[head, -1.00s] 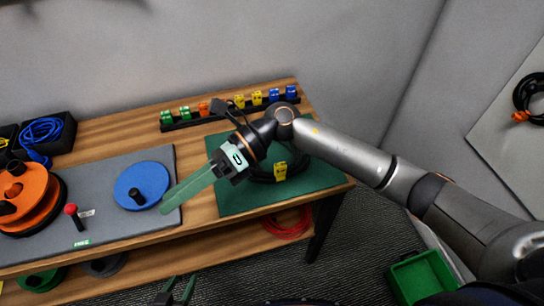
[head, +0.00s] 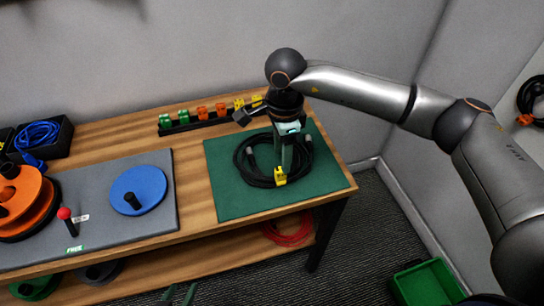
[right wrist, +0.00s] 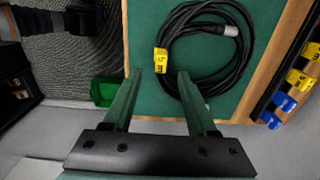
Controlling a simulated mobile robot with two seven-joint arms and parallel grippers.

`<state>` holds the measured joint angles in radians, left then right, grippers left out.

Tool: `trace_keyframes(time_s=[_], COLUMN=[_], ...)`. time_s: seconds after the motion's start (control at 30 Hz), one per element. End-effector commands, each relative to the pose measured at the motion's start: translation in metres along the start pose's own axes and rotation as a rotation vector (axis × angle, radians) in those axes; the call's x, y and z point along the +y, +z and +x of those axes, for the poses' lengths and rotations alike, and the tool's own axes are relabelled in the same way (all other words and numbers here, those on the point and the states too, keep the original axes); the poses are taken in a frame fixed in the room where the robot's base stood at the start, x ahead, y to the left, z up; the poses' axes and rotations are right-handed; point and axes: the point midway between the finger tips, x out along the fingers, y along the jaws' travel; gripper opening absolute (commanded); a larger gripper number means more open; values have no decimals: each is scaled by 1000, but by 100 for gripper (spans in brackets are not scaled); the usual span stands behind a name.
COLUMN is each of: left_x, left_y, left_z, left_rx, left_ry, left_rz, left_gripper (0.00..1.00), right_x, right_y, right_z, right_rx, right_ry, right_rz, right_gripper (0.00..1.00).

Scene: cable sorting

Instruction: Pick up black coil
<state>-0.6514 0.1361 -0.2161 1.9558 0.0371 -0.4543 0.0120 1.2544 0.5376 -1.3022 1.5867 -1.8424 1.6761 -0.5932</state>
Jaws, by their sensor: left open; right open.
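The black coil (head: 242,163) lies flat on the green mat (head: 225,203) at the right of the workbench. My right gripper (head: 281,163) points down over the coil, open and empty. Its two green fingers (right wrist: 159,78) show apart in the right wrist view. My left gripper (head: 179,294) is open at the bottom edge of the head view, away from the coil.
A rack of coloured clips (head: 183,127) stands behind the mat. A grey board with a blue disc (head: 150,180) and orange reel (head: 40,215) lies left. A red cable (head: 287,232) is on the lower shelf, and a green bin (head: 430,282) stands at right.

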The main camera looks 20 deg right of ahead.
Motion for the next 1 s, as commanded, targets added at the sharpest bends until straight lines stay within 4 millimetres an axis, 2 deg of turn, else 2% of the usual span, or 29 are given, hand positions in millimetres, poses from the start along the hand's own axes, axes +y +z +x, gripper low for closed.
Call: trace_keyframes(time_s=[0.17,0.5,0.77,1.0], left_x=[0,-1,-2,-2], left_y=[2,4,6,5], left_z=[-2,-5,-5,-5], left_rx=[-5,-10,-12,-11], left_ry=[0,-4,-6,-6], left_rz=[-1,-2,-3,-3], left_gripper=[50,50,50,50], right_x=[0,-1,-2,-2], right_y=[0,2,1,1], right_z=[13,58,62,61], right_rx=[-1,-3,-3,-3], right_ry=[1,2,0,0], right_rz=[-1,-1,-2,-1], right_gripper=[57,57,57,33])
